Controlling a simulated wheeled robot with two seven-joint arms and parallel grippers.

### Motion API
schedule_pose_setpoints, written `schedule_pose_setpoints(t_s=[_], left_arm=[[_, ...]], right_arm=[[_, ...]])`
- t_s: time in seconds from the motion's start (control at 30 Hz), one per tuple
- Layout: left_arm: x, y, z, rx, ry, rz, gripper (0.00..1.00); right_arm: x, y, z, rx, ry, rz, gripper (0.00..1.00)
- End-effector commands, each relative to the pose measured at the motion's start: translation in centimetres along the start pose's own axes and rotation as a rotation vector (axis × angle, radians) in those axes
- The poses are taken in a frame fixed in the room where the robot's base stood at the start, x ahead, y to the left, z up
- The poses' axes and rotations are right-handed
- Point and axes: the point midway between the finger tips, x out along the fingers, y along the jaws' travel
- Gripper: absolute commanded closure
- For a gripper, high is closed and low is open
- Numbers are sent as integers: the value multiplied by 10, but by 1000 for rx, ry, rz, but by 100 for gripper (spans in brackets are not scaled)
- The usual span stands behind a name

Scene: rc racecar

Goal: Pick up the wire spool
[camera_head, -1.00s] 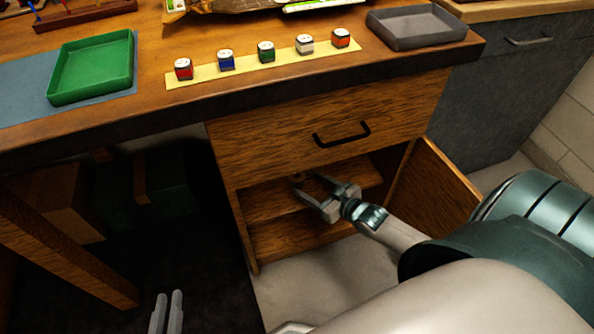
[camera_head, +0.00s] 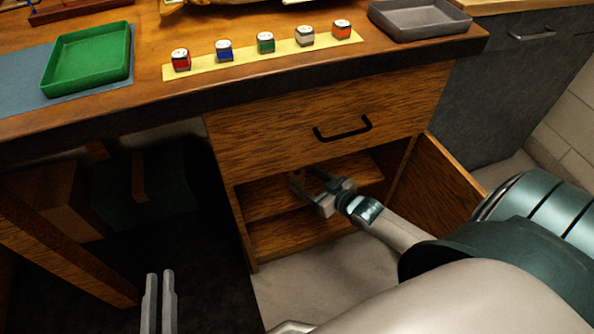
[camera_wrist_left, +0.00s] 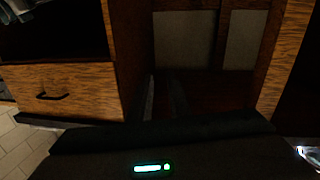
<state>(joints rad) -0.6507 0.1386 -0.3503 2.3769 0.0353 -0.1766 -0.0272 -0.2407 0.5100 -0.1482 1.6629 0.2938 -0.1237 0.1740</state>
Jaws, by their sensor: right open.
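A small brownish item (camera_head: 296,177), possibly the wire spool, shows in the open cabinet under the drawer. It is too small and dark to be sure. My right gripper (camera_head: 306,176) reaches into this cabinet, open, with its fingertips at or beside that item. I cannot tell whether they touch it. My left gripper (camera_head: 160,298) is low at the left, under the table, away from the cabinet. Its two fingers point up, nearly parallel with a narrow gap, and I see nothing between them. The left wrist view shows no spool.
The cabinet door (camera_head: 447,185) stands open at the right. A closed drawer (camera_head: 260,138) is just above my right gripper. The tabletop holds a green tray (camera_head: 88,90), a grey tray (camera_head: 420,32) and several small coloured pots on a yellow strip (camera_head: 205,72).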

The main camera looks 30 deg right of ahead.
Motion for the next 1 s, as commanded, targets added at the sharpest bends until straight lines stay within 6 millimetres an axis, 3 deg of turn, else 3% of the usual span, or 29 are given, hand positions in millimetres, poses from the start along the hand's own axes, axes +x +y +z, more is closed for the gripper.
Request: schedule_pose_setpoints(t_s=[0.17, 0.47, 0.87, 1.0], left_arm=[[-1, 4, -9, 3, 61, 8, 83], [-8, 15, -43, 11, 260, 26, 83], [-36, 30, -88, 13, 541, 51, 83], [-37, 22, -108, 32, 667, 46, 83]], right_arm=[[4, 0, 1, 0, 0, 0, 38], [15, 0, 0, 0, 2, 0, 38], [30, 0, 0, 0, 2, 0, 38], [41, 0, 1, -1, 3, 0, 38]])
